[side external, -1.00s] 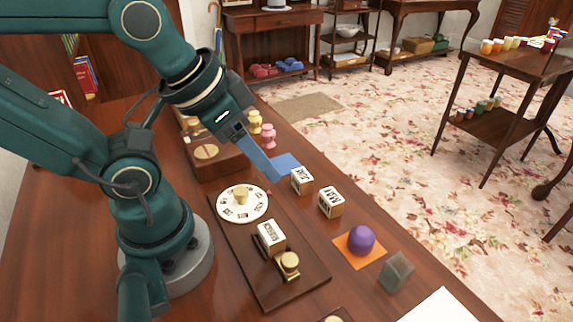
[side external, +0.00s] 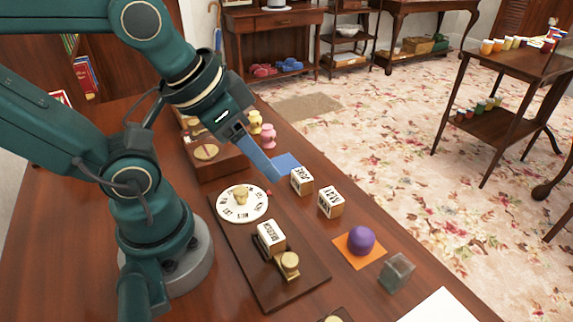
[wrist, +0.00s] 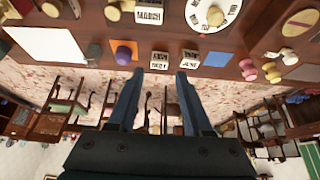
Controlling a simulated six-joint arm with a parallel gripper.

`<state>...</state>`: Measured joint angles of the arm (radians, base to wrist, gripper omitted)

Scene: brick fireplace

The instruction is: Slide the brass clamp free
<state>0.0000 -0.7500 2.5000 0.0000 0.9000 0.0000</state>
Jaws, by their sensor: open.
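The brass clamp (side external: 289,264) stands at the front end of a dark wooden board (side external: 302,291), beside a block lettered MARCH (side external: 271,236). In the wrist view, the MARCH block (wrist: 149,13) is at the top edge with a brass piece (wrist: 113,10) beside it, partly cut off. My gripper (side external: 266,163) is well behind the clamp, above the table near a blue square (side external: 287,164). In the wrist view, my gripper's fingers (wrist: 160,75) are spread apart with nothing between them. How the clamp grips the board is too small to tell.
A white dial (side external: 230,213) lies on the same board. Two month blocks (side external: 302,181) (side external: 331,202), a purple ball (side external: 361,240) on an orange square (side external: 346,256) and a glassy cube (side external: 397,272) stand along the right.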

